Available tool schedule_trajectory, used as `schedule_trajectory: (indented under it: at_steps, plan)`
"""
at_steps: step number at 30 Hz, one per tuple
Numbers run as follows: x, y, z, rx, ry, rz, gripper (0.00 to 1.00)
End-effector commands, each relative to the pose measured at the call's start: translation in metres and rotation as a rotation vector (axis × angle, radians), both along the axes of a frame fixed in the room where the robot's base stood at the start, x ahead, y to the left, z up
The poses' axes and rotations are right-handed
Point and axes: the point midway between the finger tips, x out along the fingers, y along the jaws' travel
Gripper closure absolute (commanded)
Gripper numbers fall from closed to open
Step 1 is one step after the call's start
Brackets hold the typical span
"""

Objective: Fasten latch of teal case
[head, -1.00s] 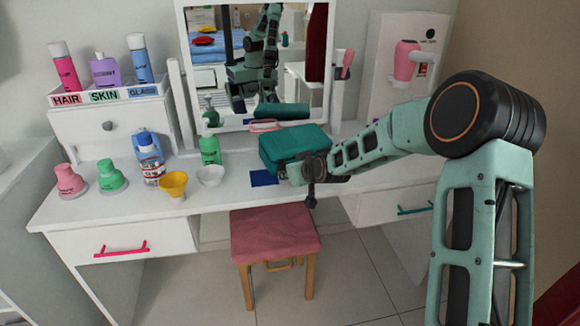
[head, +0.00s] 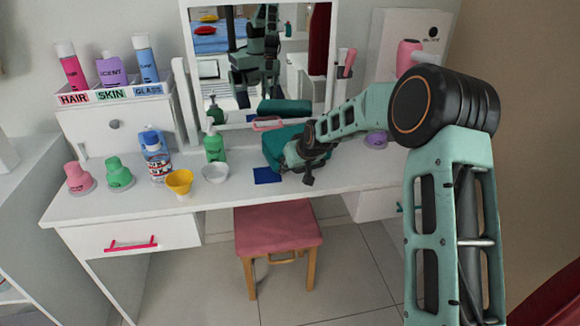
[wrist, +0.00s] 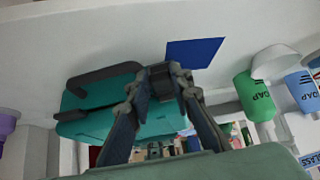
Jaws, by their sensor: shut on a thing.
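The teal case (head: 277,145) lies on the white dressing table, partly hidden behind my arm. In the wrist view the case (wrist: 95,122) shows a dark handle (wrist: 104,76) on the side toward the camera. My gripper (head: 302,162) is at the front right of the case. In the wrist view my gripper (wrist: 163,78) has its fingers drawn together at the dark latch on the case's edge, near the handle's end. The fingertips hide most of the latch, so I cannot tell its angle.
A blue square (head: 267,175) lies on the tabletop (head: 225,192) before the case. The mirror (head: 262,60) stands behind. A pink stool (head: 277,228) is below.

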Motion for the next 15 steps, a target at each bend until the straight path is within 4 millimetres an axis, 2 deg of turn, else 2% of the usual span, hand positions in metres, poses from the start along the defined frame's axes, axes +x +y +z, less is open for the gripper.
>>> schedule_trajectory:
  at_steps: [1, 2, 6, 15]
  plan:
    - [0.0002, -0.0010, -0.0005, 0.000, 0.000, -0.002, 1.00]
    - [0.0002, -0.0012, -0.0006, 0.000, 0.000, -0.002, 0.78]
    - [0.0001, -0.0010, -0.0006, 0.000, 0.000, -0.001, 0.63]
    - [-0.0005, -0.0010, 0.0006, 0.000, 0.000, -0.001, 0.62]
